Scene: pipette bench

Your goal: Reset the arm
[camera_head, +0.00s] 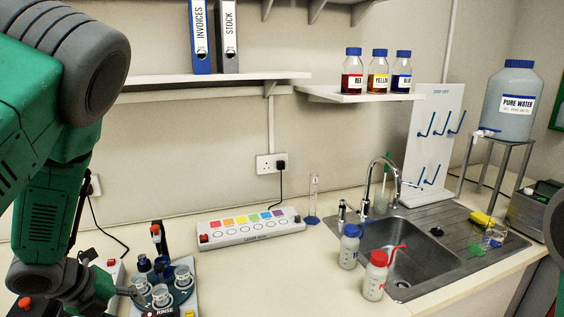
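My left arm, green and dark grey, comes down along the left side of the view. Its wrist end is at the bottom left, and my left gripper (128,292) is close beside a small carousel (181,296) marked RINSE that holds several clear cups. The fingers are small and partly lost against the carousel, so I cannot tell whether they are open or touching a cup. Only a dark and green sliver of my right arm shows at the right edge. My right gripper is out of view.
A multicoloured strip unit (247,228) lies mid-counter. A blue-capped bottle (349,246) and a red-capped bottle (375,275) stand before the sink (418,262). Red, yellow and blue bottles stand on a shelf (360,96). A water tank (510,101) is at right. The front middle counter is clear.

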